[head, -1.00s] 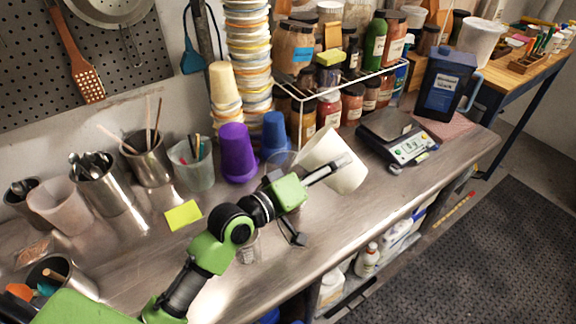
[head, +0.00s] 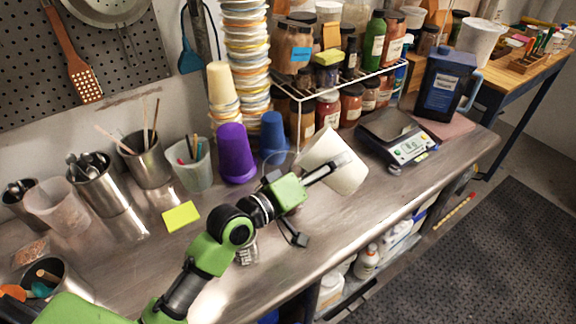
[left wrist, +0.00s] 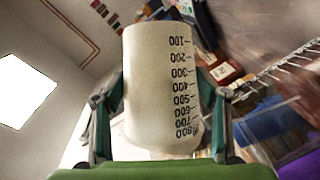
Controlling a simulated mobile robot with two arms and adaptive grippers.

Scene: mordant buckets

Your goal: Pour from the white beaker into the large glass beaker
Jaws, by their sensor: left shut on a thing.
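The white beaker (head: 343,179) is held in the air above the bench, tilted with its upper end leaning left in the head view. My left gripper (head: 341,162) is shut on its side. In the left wrist view the white beaker (left wrist: 155,90) sits between both fingers, with black graduation numbers on its wall. The inside of the white beaker cannot be seen. My right gripper is in neither view.
A purple cup (head: 236,153) and a blue cup (head: 272,135) stand close behind on the steel bench. A scale (head: 398,135) and a dark blue jug (head: 445,85) are to the right. A wire rack (head: 345,85) with jars is behind. The front right bench is clear.

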